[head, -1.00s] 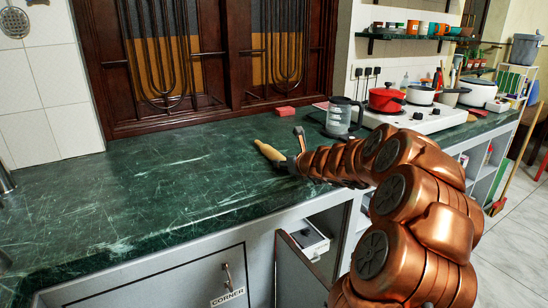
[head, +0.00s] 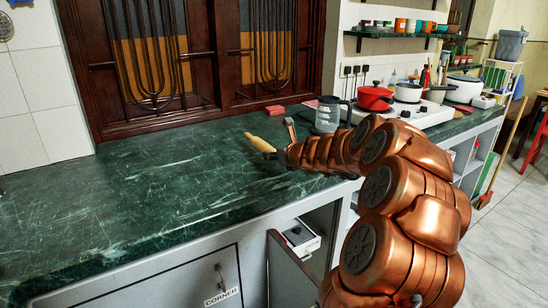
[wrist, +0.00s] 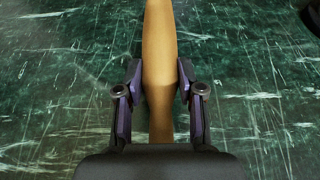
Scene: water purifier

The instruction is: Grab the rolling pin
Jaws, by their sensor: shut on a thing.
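The rolling pin (wrist: 160,45) is light wood. In the wrist view it runs lengthwise up the middle, between the two fingers of my gripper (wrist: 159,90). The fingers are shut on its thicker part, one on each side. In the head view one tapered end of the rolling pin (head: 258,142) sticks out to the left beyond my gripper (head: 278,154), just over the green counter. The rest of the pin is hidden by my gripper and arm. I cannot tell whether the pin touches the counter.
The green marble counter (head: 150,190) is clear to the left. A red block (head: 275,110) lies by the wooden window frame. A glass jug (head: 328,115) stands behind my arm. A red pot (head: 374,97) sits on the white stove further right. A cabinet door (head: 290,270) stands open below.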

